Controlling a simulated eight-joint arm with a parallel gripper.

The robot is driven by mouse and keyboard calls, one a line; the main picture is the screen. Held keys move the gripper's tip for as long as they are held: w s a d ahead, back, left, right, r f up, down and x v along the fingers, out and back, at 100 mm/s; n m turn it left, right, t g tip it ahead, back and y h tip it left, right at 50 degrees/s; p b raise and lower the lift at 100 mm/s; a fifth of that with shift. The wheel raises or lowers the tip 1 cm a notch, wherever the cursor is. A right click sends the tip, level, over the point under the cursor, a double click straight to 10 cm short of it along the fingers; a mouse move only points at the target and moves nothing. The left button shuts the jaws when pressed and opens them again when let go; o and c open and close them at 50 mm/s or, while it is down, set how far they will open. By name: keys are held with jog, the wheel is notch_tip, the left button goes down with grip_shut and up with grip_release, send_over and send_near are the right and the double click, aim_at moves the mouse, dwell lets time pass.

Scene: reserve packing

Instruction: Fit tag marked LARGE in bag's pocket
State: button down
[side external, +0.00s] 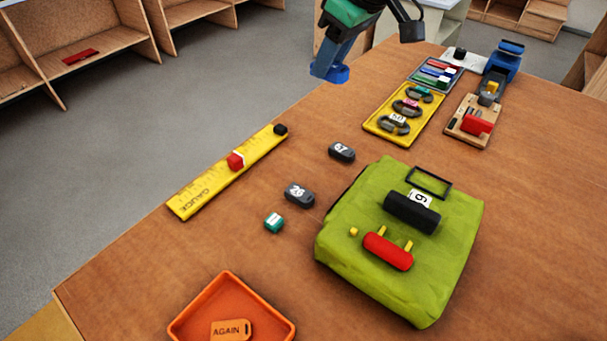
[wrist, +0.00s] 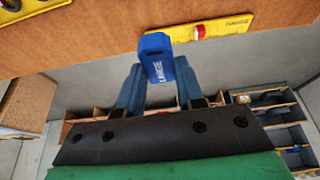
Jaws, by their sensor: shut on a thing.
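The blue tag marked LARGE (wrist: 158,58) sits between the two blue fingers of my gripper (wrist: 158,80) in the wrist view. My gripper is shut on it; it also shows in the side external view (side external: 336,66), raised at the table's far left edge, apart from the bag. The green bag (side external: 345,248) lies on the table at the right. A black rectangular frame (side external: 428,182) sits at its far end, possibly the pocket. A black roll with a 6 label (side external: 411,212) and a red bar (side external: 388,251) are on its top.
A yellow gauge (side external: 200,197) lies at the left. Dark blocks 67 (side external: 341,152) and 26 (side external: 299,194) and a teal block (side external: 274,222) lie left of the bag. An orange tray (side external: 190,317) is in front. A yellow tray (side external: 375,126) with several rings stands behind.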

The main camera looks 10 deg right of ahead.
jog(key=s+d+f, duration=0.2)
jog(key=s+d, duration=0.1)
jog(key=d, duration=0.4)
send_over(421, 180)
jog(key=f, duration=0.3)
jog(key=d+f, duration=0.1)
jog(key=f, duration=0.1)
jog(key=shift+s, duration=0.35)
jog(key=shift+s+f, duration=0.1)
jog(key=shift+f, duration=2.05)
jog(key=shift+f, duration=0.5)
jog(key=shift+c, duration=0.4)
grip_release()
jog(key=shift+r, duration=3.35)
